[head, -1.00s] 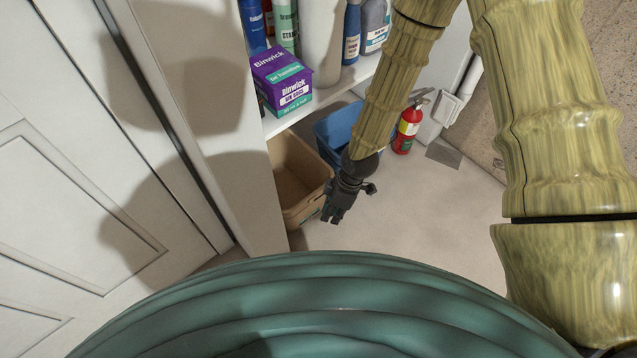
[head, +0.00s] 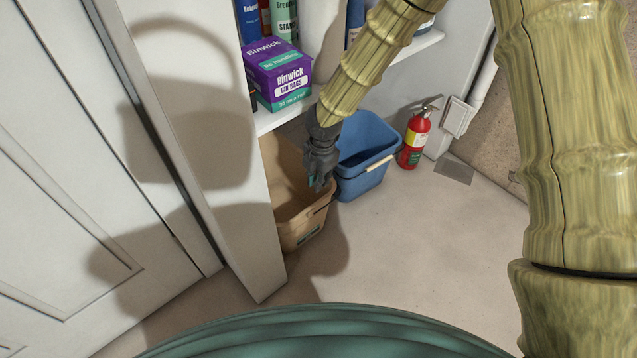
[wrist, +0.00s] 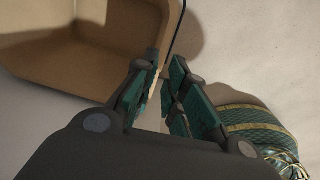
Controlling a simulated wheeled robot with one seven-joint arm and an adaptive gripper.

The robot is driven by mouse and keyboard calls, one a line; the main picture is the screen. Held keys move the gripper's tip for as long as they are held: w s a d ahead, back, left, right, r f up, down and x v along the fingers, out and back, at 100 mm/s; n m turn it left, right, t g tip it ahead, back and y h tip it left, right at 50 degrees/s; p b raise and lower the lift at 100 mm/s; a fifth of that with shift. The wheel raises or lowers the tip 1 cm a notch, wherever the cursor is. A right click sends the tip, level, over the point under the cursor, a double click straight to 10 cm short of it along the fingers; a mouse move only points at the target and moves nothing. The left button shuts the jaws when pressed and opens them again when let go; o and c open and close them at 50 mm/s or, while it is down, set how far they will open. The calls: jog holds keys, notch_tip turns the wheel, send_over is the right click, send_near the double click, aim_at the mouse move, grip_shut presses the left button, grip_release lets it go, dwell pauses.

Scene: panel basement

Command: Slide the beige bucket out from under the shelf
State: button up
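The beige bucket (head: 292,228) stands on the floor at the left end of the low shelf (head: 266,122), with its back part under the shelf and its front part out in the open. My gripper (head: 319,184) points down at the bucket's right rim in the head view. In the wrist view the bucket (wrist: 135,35) fills the upper left, with a thin dark handle wire along its right side. My gripper's fingers (wrist: 166,66) are parted with a narrow gap, and the bucket's wall is close to the left fingertip. I cannot tell whether they touch.
A blue bucket (head: 362,160) stands close to the right of the beige one. A red fire extinguisher (head: 414,140) stands farther right. A white upright panel (head: 238,215) borders the beige bucket on the left. A purple box (head: 277,76) sits on the shelf. The floor in front is open.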

jog(key=f+b, duration=0.1)
jog(key=f, duration=0.2)
jog(key=f+b, duration=0.2)
jog(key=f, duration=0.2)
jog(key=f+b, duration=0.2)
jog(key=f, duration=0.1)
jog(key=shift+w+a+f, duration=0.25)
jog(key=shift+w+f, duration=0.05)
jog(key=shift+f, duration=0.1)
grip_shut()
jog(key=shift+s, duration=0.15)
